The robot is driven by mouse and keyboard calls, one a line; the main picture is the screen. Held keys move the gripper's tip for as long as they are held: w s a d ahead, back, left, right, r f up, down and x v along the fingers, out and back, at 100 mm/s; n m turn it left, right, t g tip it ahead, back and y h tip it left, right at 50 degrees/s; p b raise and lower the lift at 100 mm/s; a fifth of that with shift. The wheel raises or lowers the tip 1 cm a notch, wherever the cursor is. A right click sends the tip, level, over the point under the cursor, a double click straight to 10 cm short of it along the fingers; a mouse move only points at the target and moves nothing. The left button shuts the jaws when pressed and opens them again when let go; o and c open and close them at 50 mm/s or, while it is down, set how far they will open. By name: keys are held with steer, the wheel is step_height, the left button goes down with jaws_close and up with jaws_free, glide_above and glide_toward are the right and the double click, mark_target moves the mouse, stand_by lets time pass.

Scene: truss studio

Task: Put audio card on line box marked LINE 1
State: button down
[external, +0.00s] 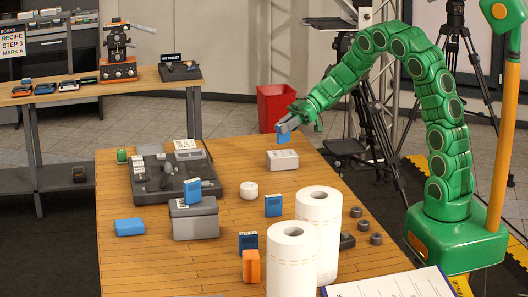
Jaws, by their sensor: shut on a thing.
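My green arm reaches in from the right, and my gripper (287,123) is shut on a small blue card (283,134). The card hangs upright just above a light grey box (282,160) on the wooden table; a gap or contact between them is hard to tell. A larger grey box (195,222) to the left has another blue card (193,191) standing on it. Its front bears a label too small to read. I cannot tell which box is marked LINE 1, or read the cards.
The table (150,262) also holds a dark grey console (168,178), a white round item (249,190), two paper rolls (291,262), more blue blocks (129,227), an orange block (250,266) and dark knobs (364,225). A red bin (275,106) stands behind.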

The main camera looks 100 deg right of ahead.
mark_target(289, 132)
steer(key=shift+w+d+f, duration=0.1)
steer(key=shift+w+f, duration=0.05)
steer(key=shift+f, duration=1.6)
steer(key=shift+f, duration=0.15)
steer(key=c, duration=1)
jaws_free()
steer(key=shift+d+r, duration=0.1)
steer(key=shift+r, duration=0.1)
steer(key=shift+v, duration=6)
